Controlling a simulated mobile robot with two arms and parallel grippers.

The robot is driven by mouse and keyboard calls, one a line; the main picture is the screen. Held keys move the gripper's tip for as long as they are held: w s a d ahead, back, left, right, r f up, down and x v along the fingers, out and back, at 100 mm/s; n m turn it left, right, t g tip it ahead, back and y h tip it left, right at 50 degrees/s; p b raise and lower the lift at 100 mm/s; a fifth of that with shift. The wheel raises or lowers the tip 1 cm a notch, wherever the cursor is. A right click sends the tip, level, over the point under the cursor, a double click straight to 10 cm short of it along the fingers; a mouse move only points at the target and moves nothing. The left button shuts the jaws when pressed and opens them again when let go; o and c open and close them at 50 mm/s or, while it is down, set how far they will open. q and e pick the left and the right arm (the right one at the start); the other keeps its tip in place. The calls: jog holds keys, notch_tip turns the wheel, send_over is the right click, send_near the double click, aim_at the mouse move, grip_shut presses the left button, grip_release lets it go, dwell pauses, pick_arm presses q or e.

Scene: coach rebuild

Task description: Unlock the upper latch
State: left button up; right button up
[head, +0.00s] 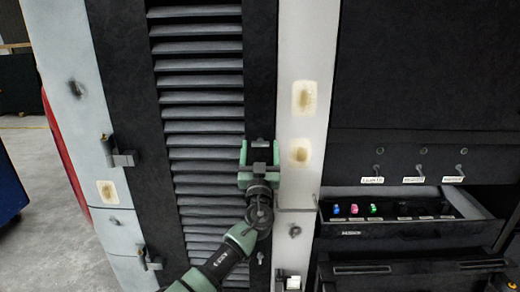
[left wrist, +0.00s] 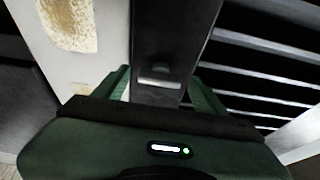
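A small metal latch (head: 262,143) is on the dark vertical strip to the right of the louvered panel. It also shows in the left wrist view (left wrist: 160,77) as a short pale bar on the dark strip, with a small round spot above it. I take it for the upper latch. My left gripper (head: 259,152) is at the strip, just below the latch in the head view. Its green fingers are spread to either side of the strip, with nothing held between them. Whether the fingers touch the panel cannot be told. My right gripper is not in view.
A louvered panel (head: 202,100) is left of the strip, and a white panel with worn patches (head: 305,60) is right. Dark handles (head: 122,158) protrude at far left. An open drawer (head: 400,228) with colored items juts out at right.

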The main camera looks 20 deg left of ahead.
pick_arm(q)
jog(key=c, duration=1.3)
jog(key=shift+o, duration=0.3)
jog(key=shift+s+f+m+h+b, duration=0.1)
jog(key=shift+m+h+b, duration=0.8)
jog(key=shift+m, duration=0.6)
jog(key=shift+a+m+h+b, duration=0.1)
jog(key=shift+m+h+b, duration=0.35)
jog(key=shift+m, duration=0.65)
jog(key=shift+m+h, duration=0.35)
jog(key=shift+m, duration=0.35)
jog(key=shift+r+m+h+p, duration=0.35)
jog(key=shift+m+h+p, duration=0.35)
jog(key=shift+m, duration=0.5)
jog(key=m+h+p, duration=0.1)
jog(key=m+p, duration=0.1)
jog(key=m+g+h+p, duration=0.1)
jog(key=m+p, duration=0.4)
jog(key=m, duration=0.1)
jog(key=shift+a+r+g+h+p, duration=0.2)
jog(key=shift+r+g+h+p, duration=0.1)
jog(key=shift+h, duration=0.1)
jog(key=m+g+p, duration=0.1)
jog(key=m, duration=0.1)
jog(key=shift+f+m+h, duration=0.15)
jog(key=shift+m+h, duration=0.15)
jog(key=shift+m, duration=0.1)
jog(key=shift+m+g, duration=0.4)
jog(key=shift+m, duration=0.8)
jog(key=shift+f, duration=0.1)
